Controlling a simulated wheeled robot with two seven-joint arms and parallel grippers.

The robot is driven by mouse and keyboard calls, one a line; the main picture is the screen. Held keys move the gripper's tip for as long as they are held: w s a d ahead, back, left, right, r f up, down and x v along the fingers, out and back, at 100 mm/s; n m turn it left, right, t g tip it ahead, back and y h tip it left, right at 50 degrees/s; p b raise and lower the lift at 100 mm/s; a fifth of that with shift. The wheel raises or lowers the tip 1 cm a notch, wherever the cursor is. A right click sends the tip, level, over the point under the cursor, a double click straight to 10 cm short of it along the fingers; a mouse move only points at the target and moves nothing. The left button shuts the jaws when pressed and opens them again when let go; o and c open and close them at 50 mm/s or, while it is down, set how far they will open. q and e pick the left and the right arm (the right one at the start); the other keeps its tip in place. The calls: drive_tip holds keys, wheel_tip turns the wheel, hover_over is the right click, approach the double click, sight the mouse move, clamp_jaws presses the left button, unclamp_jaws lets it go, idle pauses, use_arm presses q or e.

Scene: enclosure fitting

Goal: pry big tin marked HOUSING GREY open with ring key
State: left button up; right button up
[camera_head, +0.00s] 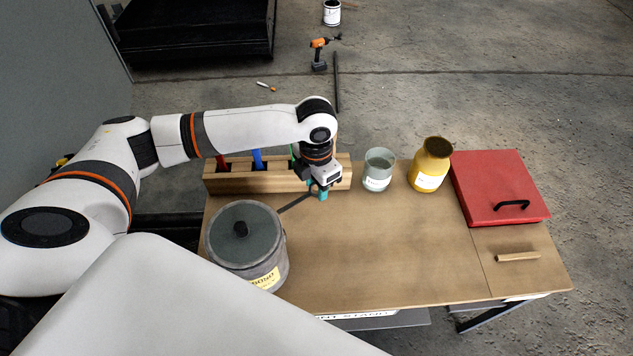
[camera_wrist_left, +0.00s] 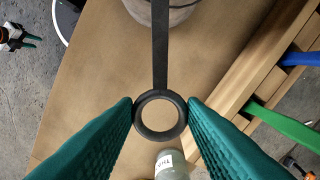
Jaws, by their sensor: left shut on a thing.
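My left gripper (camera_head: 322,193) is right of the tin, shut on the ring key's ring (camera_wrist_left: 160,133). The key's flat dark shaft (camera_head: 295,202) points at the tin's upper rim; I cannot tell whether its tip touches. The tin (camera_wrist_left: 178,12) shows partly at the top of the left wrist view. My right gripper (camera_wrist_left: 24,40) appears small there, over the floor.
A wooden rack (camera_head: 240,181) with coloured-handled tools stands behind the tin. A glass jar (camera_head: 378,172) and a yellow jar (camera_head: 430,165) stand at the back. A red panel with a black handle (camera_head: 495,185) lies at right. The middle of the table (camera_head: 385,245) is clear.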

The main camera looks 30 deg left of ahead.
sight(308, 195)
use_arm(q)
drive_tip(key=shift+p, duration=0.35)
idle(0.7)
drive_tip(key=shift+s+a+p, duration=0.3)
drive_tip(key=shift+s+p, duration=0.3)
drive_tip(key=shift+s, duration=0.05)
idle(0.4)
drive_tip(key=shift+s+f, duration=0.1)
drive_tip(key=shift+f, duration=0.9)
idle(1.0)
drive_tip(key=shift+s+a+f, duration=0.15)
drive_tip(key=shift+s+f, duration=0.1)
drive_tip(key=shift+f, duration=0.45)
drive_tip(key=shift+s+a+f, duration=0.1)
drive_tip(key=shift+s+f, duration=0.1)
drive_tip(key=shift+f, duration=0.5)
idle(1.2)
drive_tip(key=shift+r, duration=0.15)
drive_tip(key=shift+r+p, duration=0.55)
drive_tip(key=shift+p, duration=0.3)
drive_tip(key=shift+w, duration=0.15)
